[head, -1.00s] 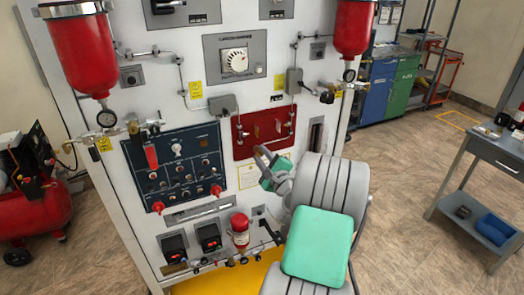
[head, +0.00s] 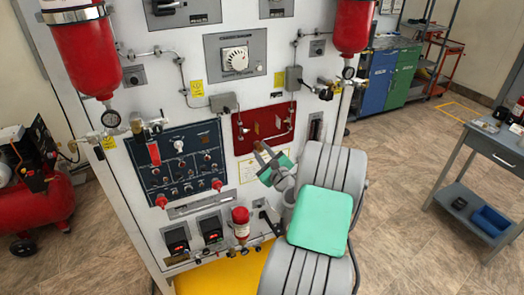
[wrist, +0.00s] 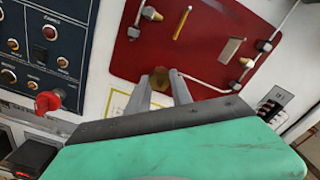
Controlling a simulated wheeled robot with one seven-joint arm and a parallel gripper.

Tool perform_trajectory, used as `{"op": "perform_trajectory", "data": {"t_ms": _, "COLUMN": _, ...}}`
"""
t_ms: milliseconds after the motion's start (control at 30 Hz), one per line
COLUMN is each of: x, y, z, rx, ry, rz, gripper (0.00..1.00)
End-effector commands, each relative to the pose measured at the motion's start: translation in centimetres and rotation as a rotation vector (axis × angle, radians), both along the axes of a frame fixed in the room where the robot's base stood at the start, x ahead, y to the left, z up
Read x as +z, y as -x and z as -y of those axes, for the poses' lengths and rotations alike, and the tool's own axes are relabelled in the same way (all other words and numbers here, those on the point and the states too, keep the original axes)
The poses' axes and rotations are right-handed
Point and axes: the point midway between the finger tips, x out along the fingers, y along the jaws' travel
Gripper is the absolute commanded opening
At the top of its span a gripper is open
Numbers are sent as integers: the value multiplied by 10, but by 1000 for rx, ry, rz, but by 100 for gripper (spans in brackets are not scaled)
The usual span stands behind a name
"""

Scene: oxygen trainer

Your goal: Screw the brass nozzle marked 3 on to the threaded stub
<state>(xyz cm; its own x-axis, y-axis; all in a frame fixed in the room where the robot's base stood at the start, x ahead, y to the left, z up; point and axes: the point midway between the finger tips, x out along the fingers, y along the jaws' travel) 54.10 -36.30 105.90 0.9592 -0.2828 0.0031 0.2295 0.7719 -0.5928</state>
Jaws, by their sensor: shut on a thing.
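My gripper (head: 265,154) is in front of the lower part of the red panel (head: 243,142) on the trainer. In the wrist view my gripper (wrist: 163,88) is shut on a brass nozzle (wrist: 160,75), a small dark gold piece between the fingertips. No number on it can be read. The red panel (wrist: 215,28) is just beyond the fingertips, with metal fittings (wrist: 133,31) on its left and a tube with fittings (wrist: 247,61) on its right. I cannot tell which fitting is the threaded stub. The gap between nozzle and panel is unclear.
A dark blue switch panel (head: 178,160) with red knobs is left of the red one. A small red cylinder (head: 241,222) stands below. Red tanks (head: 88,55) hang at both sides. A grey side table (head: 500,150) stands at right, with open floor between.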

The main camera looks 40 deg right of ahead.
Motion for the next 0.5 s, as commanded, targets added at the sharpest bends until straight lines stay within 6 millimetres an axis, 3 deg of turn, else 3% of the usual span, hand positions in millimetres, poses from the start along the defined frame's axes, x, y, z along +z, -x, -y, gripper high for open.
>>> {"op": "perform_trajectory", "data": {"t_ms": 233, "x": 3, "y": 0, "z": -1, "rx": 1, "ry": -231, "rz": 64, "gripper": 0}}
{"op": "perform_trajectory", "data": {"t_ms": 500, "x": 0, "y": 0, "z": -1, "rx": 2, "ry": -257, "rz": 74, "gripper": 0}}
